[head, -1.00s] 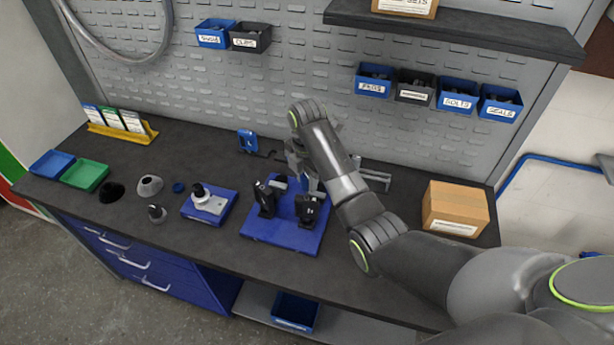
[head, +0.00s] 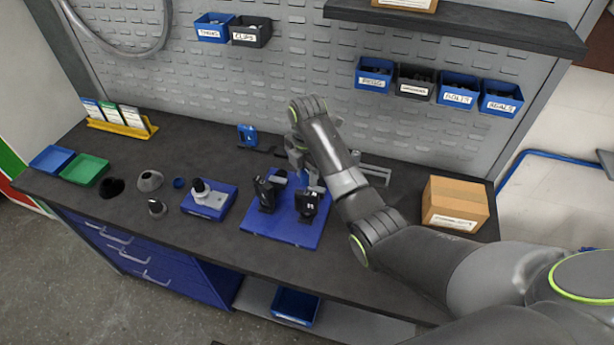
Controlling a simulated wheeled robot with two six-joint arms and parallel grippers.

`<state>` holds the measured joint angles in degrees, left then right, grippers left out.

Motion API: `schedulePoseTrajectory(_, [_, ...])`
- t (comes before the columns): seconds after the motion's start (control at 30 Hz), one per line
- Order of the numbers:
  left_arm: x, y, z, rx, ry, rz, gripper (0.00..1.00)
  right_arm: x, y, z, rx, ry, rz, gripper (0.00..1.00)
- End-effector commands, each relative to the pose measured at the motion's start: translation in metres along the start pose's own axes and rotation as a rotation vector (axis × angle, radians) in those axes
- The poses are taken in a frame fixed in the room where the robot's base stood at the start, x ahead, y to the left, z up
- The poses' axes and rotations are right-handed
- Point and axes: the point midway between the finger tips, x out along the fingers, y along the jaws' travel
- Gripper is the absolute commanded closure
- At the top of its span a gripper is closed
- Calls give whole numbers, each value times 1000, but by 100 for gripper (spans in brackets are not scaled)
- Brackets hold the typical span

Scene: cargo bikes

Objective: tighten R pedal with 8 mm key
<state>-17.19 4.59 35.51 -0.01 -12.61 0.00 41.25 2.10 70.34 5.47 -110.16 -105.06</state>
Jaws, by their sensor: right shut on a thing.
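A blue board (head: 282,229) lies on the bench with two black pedal-like parts standing on it, one at the left (head: 267,192) and one at the right (head: 307,203). I cannot tell from their marks which is the R pedal. My right gripper (head: 303,178) points down over the back of the board, just behind these parts. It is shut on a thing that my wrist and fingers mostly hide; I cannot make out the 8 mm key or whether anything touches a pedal. My left gripper is not in view.
A grey bracket (head: 376,170) stands right of the gripper, and a cardboard box (head: 455,204) further right. A blue clamp-like tool (head: 247,135) lies behind. A small blue stand (head: 210,201), cups and trays are at the left. The bench's front strip is clear.

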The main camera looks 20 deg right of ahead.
Motion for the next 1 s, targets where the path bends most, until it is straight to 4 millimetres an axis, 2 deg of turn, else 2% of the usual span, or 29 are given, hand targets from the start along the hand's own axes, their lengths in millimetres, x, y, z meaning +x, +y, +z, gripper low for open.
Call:
schedulePoseTrajectory(0.27, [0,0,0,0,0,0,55,3,-1,0,44,2,-3,100])
schedulePoseTrajectory(0.73, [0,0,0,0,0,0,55,4,-2,-1,522,2,-5,100])
schedulePoseTrajectory(1.0, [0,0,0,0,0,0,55,4,-2,-2,562,2,-6,100])
